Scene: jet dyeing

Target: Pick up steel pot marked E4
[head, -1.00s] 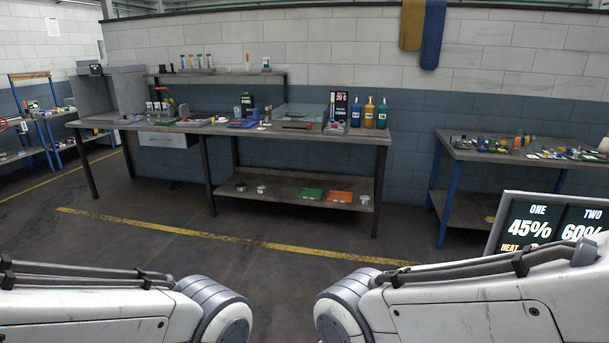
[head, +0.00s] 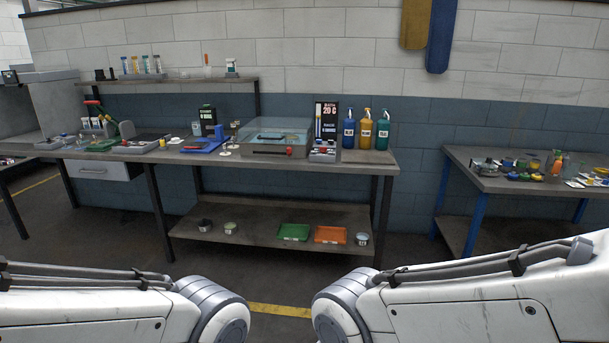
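Small round pots stand on the lower shelf (head: 265,240) of the long workbench ahead. A dark pot (head: 204,225) and a pale-topped pot (head: 230,228) are side by side at the left. Another steel-looking pot (head: 362,239) stands at the right end, beside the orange tray. Their markings are too small to read, so I cannot tell which is E4. My two arms show at the bottom left and bottom right, well short of the bench. Both grippers are outside the view.
A green tray (head: 293,232) and an orange tray (head: 330,234) lie on the shelf. The benchtop (head: 365,160) holds a clear-lidded bath (head: 275,132) and colored bottles (head: 366,130). A second bench (head: 470,170) stands right. The floor before the bench looks clear.

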